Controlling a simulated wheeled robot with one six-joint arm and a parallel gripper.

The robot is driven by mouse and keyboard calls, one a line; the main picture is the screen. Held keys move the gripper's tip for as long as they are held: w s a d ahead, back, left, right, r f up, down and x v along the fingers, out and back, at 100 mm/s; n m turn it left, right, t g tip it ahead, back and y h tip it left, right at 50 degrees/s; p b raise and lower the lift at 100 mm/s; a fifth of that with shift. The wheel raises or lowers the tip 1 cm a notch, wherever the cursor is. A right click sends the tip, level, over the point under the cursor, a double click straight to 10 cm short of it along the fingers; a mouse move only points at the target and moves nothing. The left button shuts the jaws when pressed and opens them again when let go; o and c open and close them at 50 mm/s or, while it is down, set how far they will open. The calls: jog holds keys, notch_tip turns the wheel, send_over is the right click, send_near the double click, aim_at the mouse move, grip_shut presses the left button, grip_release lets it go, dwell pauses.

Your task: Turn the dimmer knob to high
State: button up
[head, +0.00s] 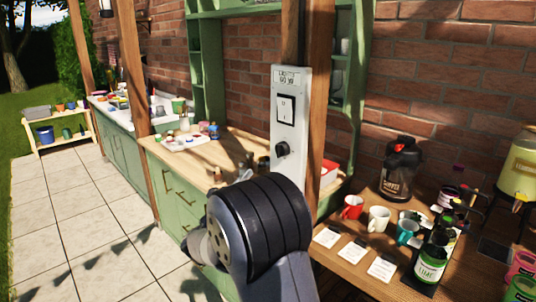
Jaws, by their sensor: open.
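The dimmer knob (282,149) is a small round black knob low on a white upright panel (289,181). The panel is fixed to a wooden post. Above the knob sits a white rocker switch (286,109) in a dark frame, with a printed label (289,78) at the top, too small to read fully. I cannot read the knob's pointer or any marks around it. My gripper (256,163) is mostly hidden behind my dark arm link; what seem to be its tips show just left of and below the knob, apart from it in the picture. Nothing shows held in it.
A wooden table (343,284) at right holds mugs (379,218), cards, bottles (432,262), a coffee flask (399,170) and a yellow drink dispenser (521,166). A wooden counter (222,154) with small items runs behind the panel. Tiled floor (55,230) at left is clear.

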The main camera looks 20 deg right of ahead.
aim_at(278, 154)
jog(key=p+x, duration=0.2)
jog(key=x, duration=0.8)
jog(key=shift+s, duration=0.15)
jog(key=shift+c, duration=0.6)
jog(key=c, duration=0.9)
jog(key=shift+o, duration=0.2)
